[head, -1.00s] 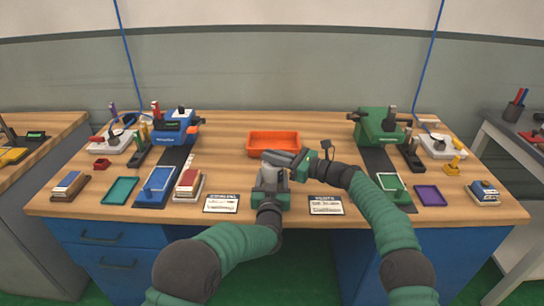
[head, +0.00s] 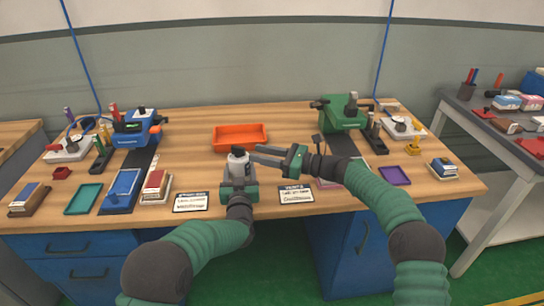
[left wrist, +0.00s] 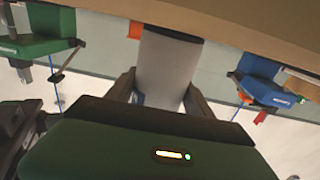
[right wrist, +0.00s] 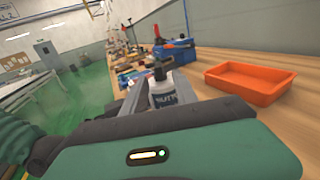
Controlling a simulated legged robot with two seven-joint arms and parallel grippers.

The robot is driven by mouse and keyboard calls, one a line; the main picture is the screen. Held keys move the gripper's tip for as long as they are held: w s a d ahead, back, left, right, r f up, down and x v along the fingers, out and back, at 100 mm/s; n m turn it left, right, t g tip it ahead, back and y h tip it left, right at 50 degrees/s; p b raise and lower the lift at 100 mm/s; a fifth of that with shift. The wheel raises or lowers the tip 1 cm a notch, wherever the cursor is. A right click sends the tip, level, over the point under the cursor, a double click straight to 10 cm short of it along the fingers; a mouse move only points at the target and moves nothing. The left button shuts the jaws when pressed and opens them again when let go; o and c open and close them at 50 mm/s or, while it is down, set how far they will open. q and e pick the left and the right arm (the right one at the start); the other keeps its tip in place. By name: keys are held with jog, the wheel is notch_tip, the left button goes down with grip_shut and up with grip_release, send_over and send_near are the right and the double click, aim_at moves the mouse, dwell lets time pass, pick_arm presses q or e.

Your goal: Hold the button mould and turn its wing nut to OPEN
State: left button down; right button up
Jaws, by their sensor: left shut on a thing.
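The button mould (head: 239,164) is a pale grey upright body with a dark wing nut (right wrist: 159,72) on top. It stands in my left gripper (head: 239,178), which is shut on it above the table's front part. In the left wrist view the mould's grey body (left wrist: 167,66) fills the space between the fingers. In the right wrist view its lettered side (right wrist: 164,94) faces me. My right gripper (head: 268,154) reaches in from the right, its two fingers apart and pointing at the mould's upper part. Whether they touch it, and the nut's exact angle, I cannot tell.
An orange tray (head: 240,149) lies behind the mould. Two printed cards (head: 191,202) (head: 296,194) lie near the front edge. A blue machine (head: 137,129) stands left and a green one (head: 342,114) right. The wood between is mostly clear.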

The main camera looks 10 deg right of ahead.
jog(key=v, duration=0.4)
jog(key=shift+s+d, duration=0.15)
jog(key=shift+d, duration=0.2)
